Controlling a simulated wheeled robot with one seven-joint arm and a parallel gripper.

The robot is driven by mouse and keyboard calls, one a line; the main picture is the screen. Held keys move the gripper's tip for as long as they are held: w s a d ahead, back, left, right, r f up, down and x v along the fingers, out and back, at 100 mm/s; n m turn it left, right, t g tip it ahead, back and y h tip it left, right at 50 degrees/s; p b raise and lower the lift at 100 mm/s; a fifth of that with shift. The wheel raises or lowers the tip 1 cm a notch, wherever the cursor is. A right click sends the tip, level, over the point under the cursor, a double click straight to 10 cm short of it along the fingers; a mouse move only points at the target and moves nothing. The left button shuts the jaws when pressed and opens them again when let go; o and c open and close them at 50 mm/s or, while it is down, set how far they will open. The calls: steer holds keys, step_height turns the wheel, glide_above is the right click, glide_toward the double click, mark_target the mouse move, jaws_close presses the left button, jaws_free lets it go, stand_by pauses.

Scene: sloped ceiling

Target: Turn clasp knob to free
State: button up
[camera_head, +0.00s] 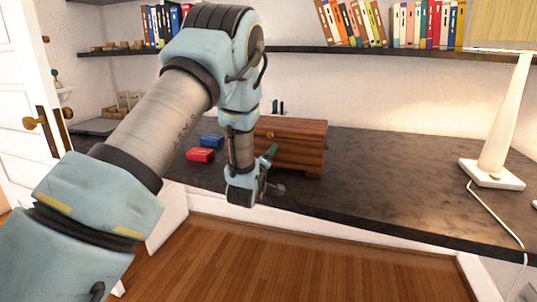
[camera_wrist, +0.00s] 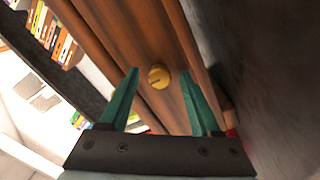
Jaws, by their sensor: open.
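A brown wooden box (camera_head: 300,146) stands on the dark desk top. Its front face fills the middle of the wrist view (camera_wrist: 138,50). A round brass clasp knob (camera_wrist: 159,77) with a dark slot line sits on that face. In the wrist view the knob lies between and just beyond the two green fingertips of my gripper (camera_wrist: 160,80), with a gap on both sides. My gripper is open and empty, and the fingers do not appear to touch the knob. In the head view my gripper (camera_head: 270,160) is in front of the box, and the knob there is hard to make out.
A white lamp (camera_head: 492,170) stands at the right. Bookshelves (camera_head: 330,49) run above. The dark desk top (camera_head: 400,180) is clear between box and lamp.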

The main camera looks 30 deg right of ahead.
steer(key=shift+w+d, duration=0.1)
steer(key=shift+c, duration=0.2)
jaws_close()
stand_by(0.4)
